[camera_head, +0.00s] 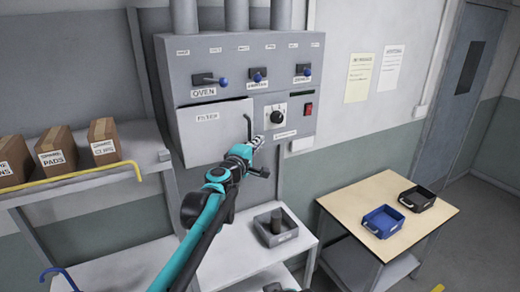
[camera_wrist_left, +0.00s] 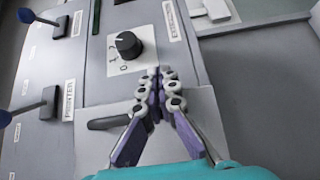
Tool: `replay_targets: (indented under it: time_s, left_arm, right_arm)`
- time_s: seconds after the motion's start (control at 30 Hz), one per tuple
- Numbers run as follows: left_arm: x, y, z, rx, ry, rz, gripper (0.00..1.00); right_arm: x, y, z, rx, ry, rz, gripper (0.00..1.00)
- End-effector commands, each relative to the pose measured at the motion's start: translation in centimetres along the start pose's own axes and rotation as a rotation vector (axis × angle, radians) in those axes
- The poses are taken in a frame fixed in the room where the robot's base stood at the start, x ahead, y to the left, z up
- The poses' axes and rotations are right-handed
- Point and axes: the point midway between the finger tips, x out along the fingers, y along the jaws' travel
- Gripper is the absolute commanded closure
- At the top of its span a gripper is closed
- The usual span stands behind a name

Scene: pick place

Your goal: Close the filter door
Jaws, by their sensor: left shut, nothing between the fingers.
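The filter door (camera_head: 205,140) is a pale flat panel labelled FILTER on the lower left of the grey wall cabinet (camera_head: 235,65). Its upper left corner looks slightly proud of the cabinet, but I cannot tell exactly how far it stands out. A dark bar handle (camera_head: 248,125) is at its right edge; a dark bar also shows in the wrist view (camera_wrist_left: 108,122). My left gripper (camera_head: 257,141) is just right of the door's edge, below the handle. Its fingers meet with nothing between them in the wrist view (camera_wrist_left: 160,78). Contact with the door is unclear. My right gripper is not seen.
A black dial (camera_head: 275,116) and a red switch (camera_head: 308,109) sit right of the door. Blue-knobbed levers (camera_head: 258,77) are above. A shelf with cardboard boxes (camera_head: 57,150) is at left. A grey bin (camera_head: 275,228) stands on a low table below.

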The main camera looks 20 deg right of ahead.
Motion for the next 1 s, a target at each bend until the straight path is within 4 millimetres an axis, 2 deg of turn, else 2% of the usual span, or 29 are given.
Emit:
replay_targets:
  time_s: [0.37,1.0]
  left_arm:
    - [1.4,0.0,-1.3,0.0,0.001,0.0,1.0]
    - [0.8,0.0,-1.3,0.001,0.005,0.0,1.0]
  right_arm:
    - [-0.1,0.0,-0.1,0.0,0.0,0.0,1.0]
    - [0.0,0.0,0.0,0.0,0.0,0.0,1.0]
